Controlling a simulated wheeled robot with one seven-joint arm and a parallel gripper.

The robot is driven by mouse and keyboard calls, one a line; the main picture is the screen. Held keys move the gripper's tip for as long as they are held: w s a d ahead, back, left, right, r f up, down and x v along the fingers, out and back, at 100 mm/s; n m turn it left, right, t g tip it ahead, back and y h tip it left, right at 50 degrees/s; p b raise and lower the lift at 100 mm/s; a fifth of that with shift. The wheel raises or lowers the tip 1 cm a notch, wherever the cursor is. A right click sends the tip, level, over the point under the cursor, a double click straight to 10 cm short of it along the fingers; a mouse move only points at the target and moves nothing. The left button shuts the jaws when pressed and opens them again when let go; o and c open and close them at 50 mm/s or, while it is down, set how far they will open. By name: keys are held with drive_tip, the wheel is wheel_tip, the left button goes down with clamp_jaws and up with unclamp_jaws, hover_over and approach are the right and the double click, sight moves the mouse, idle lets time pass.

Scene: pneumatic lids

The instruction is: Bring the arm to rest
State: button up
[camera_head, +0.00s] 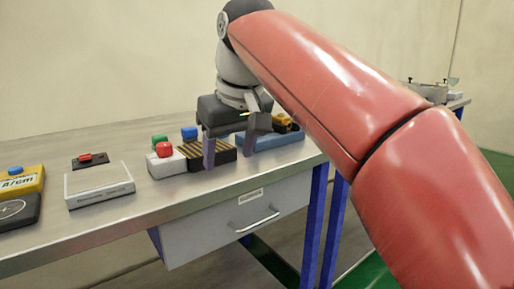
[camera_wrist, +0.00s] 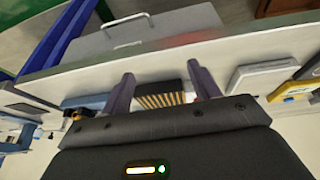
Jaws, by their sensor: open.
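My gripper (camera_head: 228,148) hangs at the end of my red arm above the workbench (camera_head: 120,163) in the head view. Its two purple-grey fingers stand apart with nothing between them. In the wrist view my gripper (camera_wrist: 160,85) also shows open. A black block with yellow stripes (camera_head: 212,156) stands on the bench close to the fingers. It also shows beyond the fingertips in the wrist view (camera_wrist: 159,96). Whether a finger touches it, I cannot tell.
Left of my gripper stand a white box with a red button (camera_head: 166,165), a grey-white case (camera_head: 98,184) and a yellow device (camera_head: 24,178). A blue item (camera_head: 275,139) lies right, partly behind my arm. A drawer (camera_head: 235,216) hangs under the bench's front edge.

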drive_tip(key=s+d+f+m, duration=0.2)
drive_tip(key=s+d+f, duration=0.3)
drive_tip(key=f, duration=0.3)
drive_tip(key=s+d+f+m+t+h, duration=0.1)
drive_tip(key=s+d+f+m, duration=0.1)
drive_tip(key=s+d+f, duration=0.4)
drive_tip(key=s+d+f+m+h, duration=0.1)
drive_tip(key=s+d+f+m, duration=0.2)
drive_tip(key=d+f, duration=0.6)
wheel_tip(320, 180, down, 3)
drive_tip(key=shift+s+f+t, duration=0.15)
drive_tip(key=shift+s+t, duration=0.25)
drive_tip(key=shift+s, duration=0.85)
